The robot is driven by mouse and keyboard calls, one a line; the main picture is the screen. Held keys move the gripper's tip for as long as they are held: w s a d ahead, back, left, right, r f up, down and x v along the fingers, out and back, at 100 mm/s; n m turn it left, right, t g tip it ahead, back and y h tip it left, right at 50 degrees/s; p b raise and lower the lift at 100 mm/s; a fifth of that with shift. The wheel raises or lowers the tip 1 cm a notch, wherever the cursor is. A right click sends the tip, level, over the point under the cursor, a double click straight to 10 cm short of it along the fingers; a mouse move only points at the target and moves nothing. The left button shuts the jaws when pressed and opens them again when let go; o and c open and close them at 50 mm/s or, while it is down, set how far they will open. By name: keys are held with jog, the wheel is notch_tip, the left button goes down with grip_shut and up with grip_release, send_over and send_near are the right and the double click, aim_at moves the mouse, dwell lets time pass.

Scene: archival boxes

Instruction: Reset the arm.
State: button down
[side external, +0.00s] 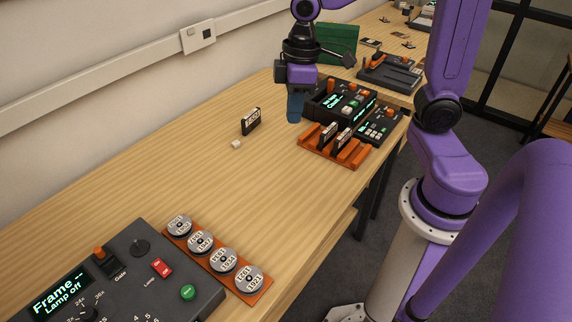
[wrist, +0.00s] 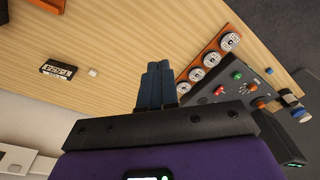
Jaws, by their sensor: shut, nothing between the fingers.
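My gripper (side external: 294,107) hangs above the wooden table, fingers pointing down, in front of a dark console with a lit screen (side external: 335,100). Its two blue fingers also show in the wrist view (wrist: 156,82), side by side and pressed together with nothing between them. In the side view the fingers look clear of the tabletop, though their exact height is hard to tell.
A labelled black cassette (side external: 251,121) stands near a small white cube (side external: 236,144) on the table (side external: 150,190). An orange rack (side external: 318,150) holds cassettes. Several reels sit on an orange strip (side external: 187,247) beside a grey control panel (side external: 140,275). The table's middle is clear.

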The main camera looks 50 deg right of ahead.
jog(key=s+f+n, duration=0.2)
jog(key=s+n, duration=0.2)
jog(key=s, duration=1.2)
jog(key=shift+a+f+h, duration=0.25)
jog(key=shift+a+h, duration=0.05)
jog(key=shift+h, duration=0.1)
